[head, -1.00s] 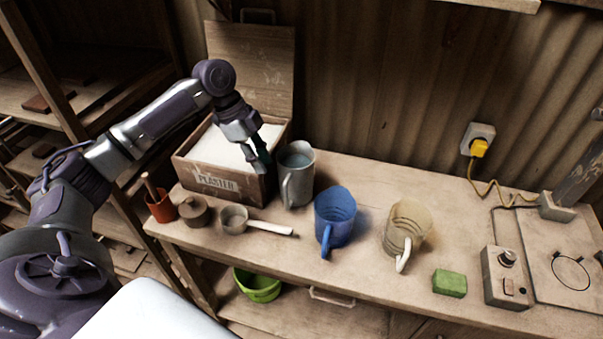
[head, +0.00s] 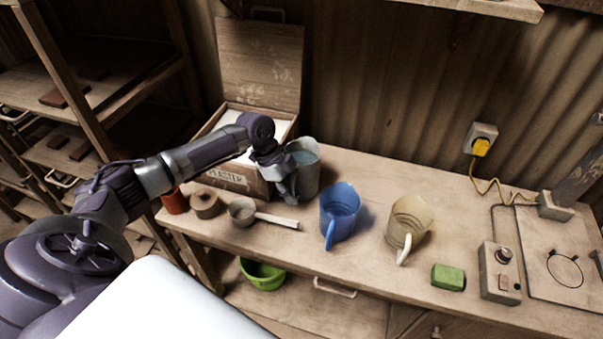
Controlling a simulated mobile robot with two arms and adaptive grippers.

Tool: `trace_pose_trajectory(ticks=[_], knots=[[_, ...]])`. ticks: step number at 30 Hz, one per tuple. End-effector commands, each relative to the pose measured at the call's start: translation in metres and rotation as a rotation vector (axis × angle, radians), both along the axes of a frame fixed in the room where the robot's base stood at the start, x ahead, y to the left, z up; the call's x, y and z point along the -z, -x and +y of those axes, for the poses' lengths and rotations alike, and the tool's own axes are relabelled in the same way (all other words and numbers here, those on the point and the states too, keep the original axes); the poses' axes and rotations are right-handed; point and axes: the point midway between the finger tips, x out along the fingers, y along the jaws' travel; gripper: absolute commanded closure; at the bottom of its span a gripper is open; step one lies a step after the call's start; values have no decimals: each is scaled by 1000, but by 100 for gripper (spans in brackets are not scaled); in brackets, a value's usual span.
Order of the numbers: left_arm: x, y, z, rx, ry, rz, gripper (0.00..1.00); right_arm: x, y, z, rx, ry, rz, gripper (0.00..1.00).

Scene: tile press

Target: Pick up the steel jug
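The steel jug (head: 308,172) is a grey metal jug with a bluish inside. It stands upright on the bench, just right of the plaster box. My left gripper (head: 291,190) is at the jug's near left side, where its handle is. The gripper and wrist cover the handle and part of the jug's left wall. I cannot see whether the fingers are around the handle or closed on it. My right gripper is not in view.
A blue jug (head: 341,212) and a beige jug (head: 409,222) stand to the right. The open plaster box (head: 226,178) is at left. A scoop (head: 243,211) lies in front, beside a brown lidded pot (head: 206,203). A green sponge (head: 448,277) lies farther right.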

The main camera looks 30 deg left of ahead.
Motion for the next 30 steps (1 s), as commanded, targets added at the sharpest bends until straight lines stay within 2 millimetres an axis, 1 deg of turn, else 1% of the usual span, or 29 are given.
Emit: trace_pose_trajectory(ticks=[5, 8, 9, 10, 30], knots=[[1, 0, 0, 0, -1, 0, 75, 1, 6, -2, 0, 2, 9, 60], [1, 0, 0, 0, 0, 0, 90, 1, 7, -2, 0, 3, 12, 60], [0, 0, 0, 0, 0, 0, 96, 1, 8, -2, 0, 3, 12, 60], [0, 0, 0, 0, 0, 0, 100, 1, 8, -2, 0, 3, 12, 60], [-3, -1, 0, -1, 1, -5, 100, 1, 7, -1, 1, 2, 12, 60]])
